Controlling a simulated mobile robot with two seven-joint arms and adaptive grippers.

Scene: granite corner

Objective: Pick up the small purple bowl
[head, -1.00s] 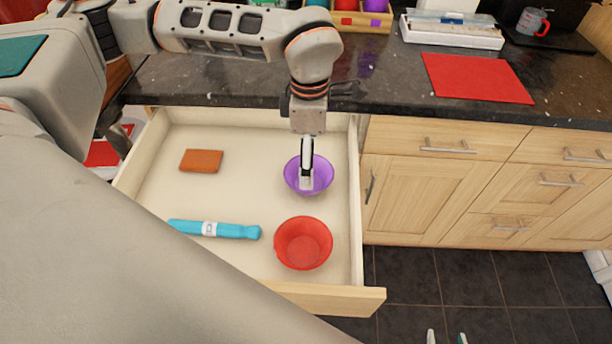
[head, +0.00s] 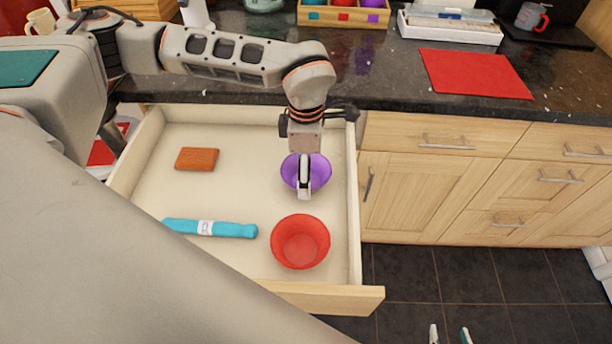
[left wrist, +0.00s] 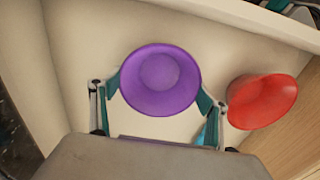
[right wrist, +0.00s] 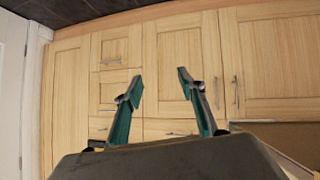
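The small purple bowl (head: 319,172) sits in the open drawer, near its right wall; it also shows in the left wrist view (left wrist: 160,80). My left gripper (head: 304,190) is over the bowl, pointing down. In the left wrist view my left gripper (left wrist: 158,92) is open, with one finger at each side of the bowl. I cannot tell whether the fingers touch it. My right gripper (head: 450,336) shows only as fingertips at the bottom edge of the head view. In the right wrist view it (right wrist: 160,80) is open and empty, facing the cabinets.
A red bowl (head: 300,242) stands close in front of the purple one. The dark countertop (head: 390,95) edge is behind. Cabinet fronts (head: 410,195) are to the right.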

